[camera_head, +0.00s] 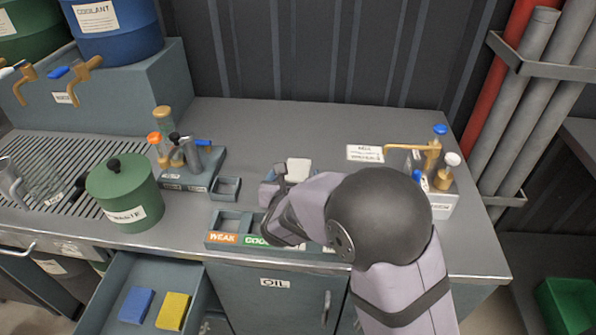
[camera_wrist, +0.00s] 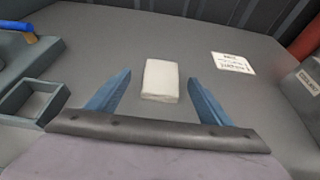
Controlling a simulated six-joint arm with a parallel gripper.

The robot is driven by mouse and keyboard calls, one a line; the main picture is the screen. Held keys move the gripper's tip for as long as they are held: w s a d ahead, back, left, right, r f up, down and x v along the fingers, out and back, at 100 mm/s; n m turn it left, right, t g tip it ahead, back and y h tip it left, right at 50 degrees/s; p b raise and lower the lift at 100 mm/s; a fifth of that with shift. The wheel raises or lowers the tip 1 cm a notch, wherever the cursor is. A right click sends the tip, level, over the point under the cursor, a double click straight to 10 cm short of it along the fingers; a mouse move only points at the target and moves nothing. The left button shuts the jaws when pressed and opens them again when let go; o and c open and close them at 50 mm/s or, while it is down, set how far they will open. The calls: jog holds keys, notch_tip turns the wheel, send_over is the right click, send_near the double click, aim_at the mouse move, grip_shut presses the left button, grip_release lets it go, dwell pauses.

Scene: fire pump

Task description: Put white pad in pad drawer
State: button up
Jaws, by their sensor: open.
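The white pad (camera_wrist: 160,80) lies flat on the grey counter in the wrist view, just ahead of my gripper and between the lines of its fingers. It also shows in the head view (camera_head: 299,170), partly hidden by my gripper. My gripper (camera_wrist: 158,92) is open and empty, with blue fingers spread either side of the pad's near end. In the head view my gripper (camera_head: 284,180) is low over the counter. An open drawer (camera_head: 112,312) at the lower left holds a blue pad (camera_head: 136,305) and a yellow pad (camera_head: 173,311).
A tray with WEAK and GOOD labels (camera_head: 223,238) lies at the counter's front, partly behind my arm. A small empty square holder (camera_head: 226,188), a bottle stand (camera_head: 190,180) and a green WASTE pot (camera_head: 124,195) stand left. A valve unit (camera_head: 432,200) stands right.

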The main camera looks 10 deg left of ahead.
jog(key=shift+d+p+x, duration=0.2)
jog(key=shift+p+x, duration=0.35)
jog(key=shift+x, duration=1.7)
jog(key=c, duration=1.2)
notch_tip(320, 180, up, 10)
notch_tip(320, 180, up, 9)
jog(key=p, duration=0.9)
send_over(298, 168)
jog(key=s, duration=0.1)
jog(key=shift+s, duration=0.2)
